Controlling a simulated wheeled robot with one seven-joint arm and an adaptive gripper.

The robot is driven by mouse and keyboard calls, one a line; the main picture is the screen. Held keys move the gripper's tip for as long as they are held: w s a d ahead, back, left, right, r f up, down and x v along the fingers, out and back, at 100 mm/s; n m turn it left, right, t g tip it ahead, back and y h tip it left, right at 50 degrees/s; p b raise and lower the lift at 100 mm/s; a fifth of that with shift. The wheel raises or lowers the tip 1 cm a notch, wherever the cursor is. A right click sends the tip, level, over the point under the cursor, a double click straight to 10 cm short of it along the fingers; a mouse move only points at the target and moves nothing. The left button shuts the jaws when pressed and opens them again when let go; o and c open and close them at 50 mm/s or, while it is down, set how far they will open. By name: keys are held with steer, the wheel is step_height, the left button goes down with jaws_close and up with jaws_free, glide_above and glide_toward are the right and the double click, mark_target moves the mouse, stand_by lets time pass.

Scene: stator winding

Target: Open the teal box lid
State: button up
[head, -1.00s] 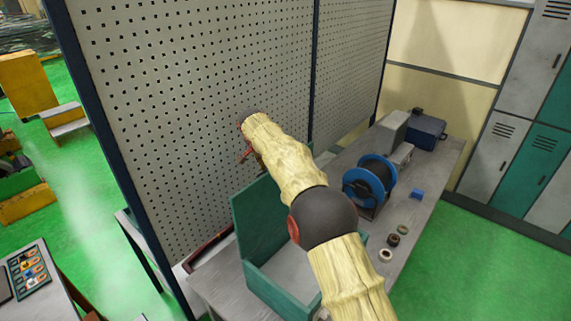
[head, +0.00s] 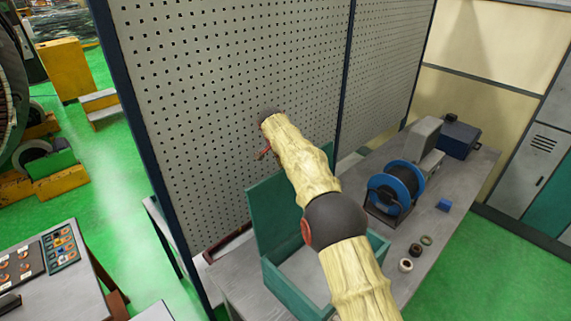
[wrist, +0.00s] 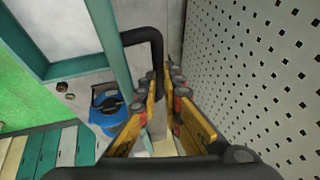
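The teal box (head: 292,290) stands on the grey bench in the head view, its inside partly showing. Its lid (head: 272,215) stands raised, roughly upright, near the pegboard. My arm crosses in front of the box and hides part of it. My gripper (wrist: 163,72) has yellow fingers with dark and red joints in the wrist view, spread with a gap between them. A black bent bar (wrist: 157,50), apparently the lid's handle, sits beside the teal edge (wrist: 108,45) and runs down between the fingers. Light shows at its right side; firm contact is not visible.
A perforated panel (head: 230,70) rises close behind the lid and my gripper. A blue cable reel (head: 395,185), a blue case (head: 458,139) and several small rings lie right of the box. Green floor (head: 470,260) is clear at the right.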

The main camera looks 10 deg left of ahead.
steer(key=shift+o, duration=1.2)
steer(key=f, duration=0.1)
steer(key=s+f, duration=0.1)
steer(key=f, duration=0.1)
steer(key=shift+d, duration=0.2)
steer(key=shift+o, duration=0.7)
steer(key=w+r+v, duration=0.1)
steer(key=v, duration=1.1)
steer(key=shift+w+r, duration=0.15)
steer(key=shift+w, duration=0.1)
steer(key=shift+v, duration=0.8)
steer(key=shift+w+a, duration=0.1)
steer(key=shift+a, duration=0.1)
steer(key=shift+c, duration=0.2)
